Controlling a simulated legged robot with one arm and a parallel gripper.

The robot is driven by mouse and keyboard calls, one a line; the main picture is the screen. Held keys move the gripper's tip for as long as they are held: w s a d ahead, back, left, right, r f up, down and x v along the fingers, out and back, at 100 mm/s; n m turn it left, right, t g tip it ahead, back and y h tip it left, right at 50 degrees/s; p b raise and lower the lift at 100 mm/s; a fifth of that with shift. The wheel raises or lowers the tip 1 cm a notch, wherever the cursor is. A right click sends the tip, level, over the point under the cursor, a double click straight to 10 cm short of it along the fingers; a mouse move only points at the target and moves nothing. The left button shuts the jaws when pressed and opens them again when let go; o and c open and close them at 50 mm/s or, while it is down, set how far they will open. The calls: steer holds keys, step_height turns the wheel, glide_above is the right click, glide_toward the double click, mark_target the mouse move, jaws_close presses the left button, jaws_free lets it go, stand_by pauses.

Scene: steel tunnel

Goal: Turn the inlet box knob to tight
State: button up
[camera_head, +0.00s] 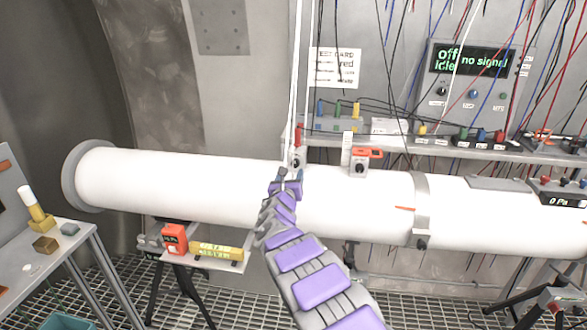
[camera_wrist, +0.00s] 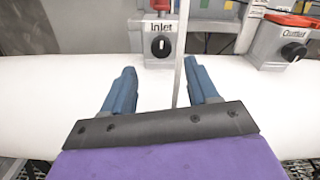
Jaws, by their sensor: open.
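The inlet box (camera_wrist: 160,32) is a grey box labelled "Inlet" on top of the white pipe, with a black round knob (camera_wrist: 162,46) on its face. The knob carries a white mark that looks close to upright. In the head view the inlet box (camera_head: 297,157) is small, just beyond my gripper (camera_head: 287,176). In the wrist view my gripper (camera_wrist: 160,85) has its two blue fingers wide apart, with nothing held. The fingertips point toward the inlet box and are short of it, apart from the knob.
The outlet box (camera_wrist: 283,45) with its black knob stands to the right on the white pipe (camera_head: 180,182). A thin pale rod (camera_wrist: 179,75) runs upright between my fingers. Behind are a shelf with sockets and cables, and a display panel (camera_head: 470,60) reading "no signal".

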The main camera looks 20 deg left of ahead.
mark_target(294, 165)
steer(key=x, duration=0.3)
steer(key=shift+w+f, duration=0.1)
steer(key=shift+w, duration=0.2)
steer(key=shift+p+x, duration=0.75)
steer(key=shift+x, duration=0.2)
steer(key=shift+p+x, duration=0.45)
steer(key=shift+x, duration=0.3)
steer(key=c, duration=1)
steer(key=shift+c, duration=0.2)
